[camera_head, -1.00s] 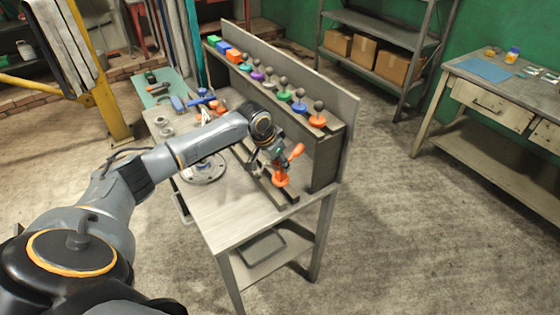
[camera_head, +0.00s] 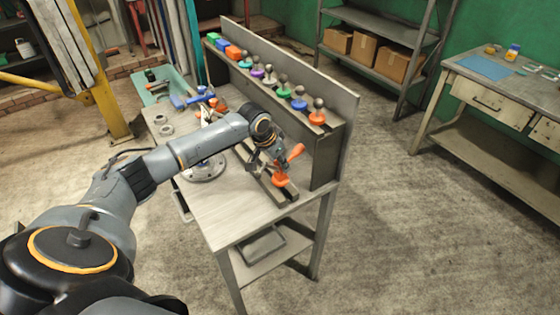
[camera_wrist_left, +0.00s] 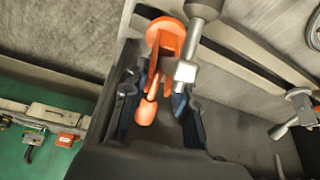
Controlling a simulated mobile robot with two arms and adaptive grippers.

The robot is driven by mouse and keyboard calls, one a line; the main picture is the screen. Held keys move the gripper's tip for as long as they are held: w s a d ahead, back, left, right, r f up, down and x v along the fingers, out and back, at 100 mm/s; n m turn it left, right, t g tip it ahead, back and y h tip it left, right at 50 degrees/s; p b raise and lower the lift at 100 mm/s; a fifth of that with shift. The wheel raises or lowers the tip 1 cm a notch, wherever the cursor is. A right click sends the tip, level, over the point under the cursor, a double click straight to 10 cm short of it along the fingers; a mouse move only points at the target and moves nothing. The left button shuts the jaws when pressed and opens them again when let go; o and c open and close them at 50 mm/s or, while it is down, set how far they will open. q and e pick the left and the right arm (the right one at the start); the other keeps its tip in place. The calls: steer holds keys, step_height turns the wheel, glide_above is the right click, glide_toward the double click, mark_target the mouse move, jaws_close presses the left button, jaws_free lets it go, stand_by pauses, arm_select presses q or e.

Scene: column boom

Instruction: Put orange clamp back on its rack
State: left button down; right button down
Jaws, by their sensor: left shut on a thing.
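The orange clamp (camera_head: 281,181) is at the near right end of the workbench, with its orange handle sticking up to the right. My left gripper (camera_head: 270,163) is shut on it from the left side. In the left wrist view the orange clamp (camera_wrist_left: 163,40) sits between the two dark fingers of my left gripper (camera_wrist_left: 158,95). A dark rail (camera_head: 254,176) runs along the bench top at the clamp's base. Whether the clamp touches the rail or hangs just above it, I cannot tell. My right gripper is not in view.
A raised shelf on the workbench (camera_head: 215,212) carries several coloured knobs (camera_head: 299,104) and blocks (camera_head: 222,45), with a back panel (camera_head: 335,105) behind. A round metal plate (camera_head: 204,168) and loose tools lie left of my gripper. The near bench top is clear.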

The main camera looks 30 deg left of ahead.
arm_select(q)
steer(key=shift+f+b, duration=0.7)
steer(key=shift+f, duration=0.95)
steer(key=c, duration=1.3)
jaws_free()
steer(key=shift+c, duration=0.2)
steer(key=shift+r, duration=0.1)
steer(key=shift+s+r+p, duration=0.1)
steer(key=shift+r+p, duration=3.5)
steer(key=shift+p, duration=0.35)
